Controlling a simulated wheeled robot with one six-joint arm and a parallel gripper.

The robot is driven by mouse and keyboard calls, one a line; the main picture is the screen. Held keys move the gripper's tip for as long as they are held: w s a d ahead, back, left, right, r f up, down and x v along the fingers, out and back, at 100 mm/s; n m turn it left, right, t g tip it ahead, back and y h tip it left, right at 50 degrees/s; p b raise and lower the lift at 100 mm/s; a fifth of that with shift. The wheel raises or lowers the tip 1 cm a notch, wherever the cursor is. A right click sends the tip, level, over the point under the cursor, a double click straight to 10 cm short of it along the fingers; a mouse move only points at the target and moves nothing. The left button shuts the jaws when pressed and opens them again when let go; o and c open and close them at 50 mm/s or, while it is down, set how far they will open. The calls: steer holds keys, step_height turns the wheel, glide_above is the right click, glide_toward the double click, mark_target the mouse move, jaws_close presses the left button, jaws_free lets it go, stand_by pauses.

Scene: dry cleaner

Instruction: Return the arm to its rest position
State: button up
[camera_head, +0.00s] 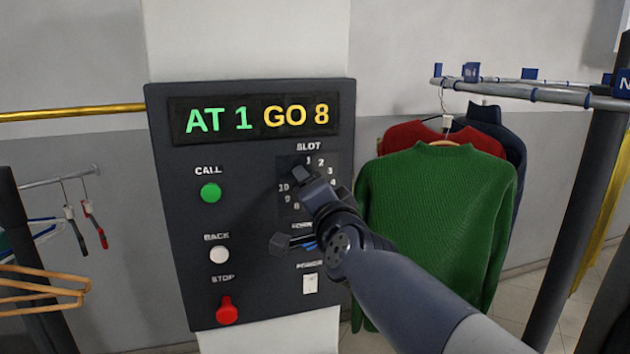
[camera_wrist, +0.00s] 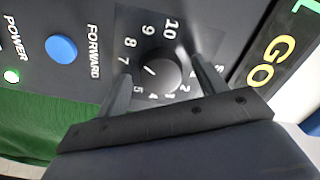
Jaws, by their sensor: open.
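My gripper (camera_head: 288,208) is in front of the SLOT dial on a dark control panel (camera_head: 250,312). In the wrist view my gripper (camera_wrist: 161,65) is open, with one finger on each side of the round black dial knob (camera_wrist: 164,76). I cannot tell whether the fingers touch it. A short white mark on the knob is on the side of 7 and 8. In the head view my gripper hides the knob and most of the FORWARD button. The display (camera_head: 258,118) reads "AT 1 GO 8". My forearm comes in from the lower right.
The panel has a green CALL button (camera_head: 210,193), white BACK button (camera_head: 219,254), red STOP button (camera_head: 227,310) and POWER switch (camera_head: 310,283). A green sweater (camera_head: 435,215) hangs close to my forearm, right. A rail (camera_head: 540,94) runs above it. Hangers (camera_head: 40,290) are at left.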

steer(key=shift+s, duration=0.15)
steer(key=p+v, duration=0.4)
steer(key=v, duration=0.6)
steer(key=b+x, duration=0.4)
steer(key=x, duration=0.7)
steer(key=s+n+p, duration=0.1)
steer(key=n+p, duration=0.2)
steer(key=n, duration=0.1)
steer(key=s+d+n+p, duration=0.1)
steer(key=s+n+p, duration=0.1)
steer(key=n+p, duration=0.1)
steer(key=s+n+p, duration=0.2)
steer(key=n+p, duration=0.2)
steer(key=n, duration=0.1)
steer(key=shift+d, duration=0.35)
stand_by(0.4)
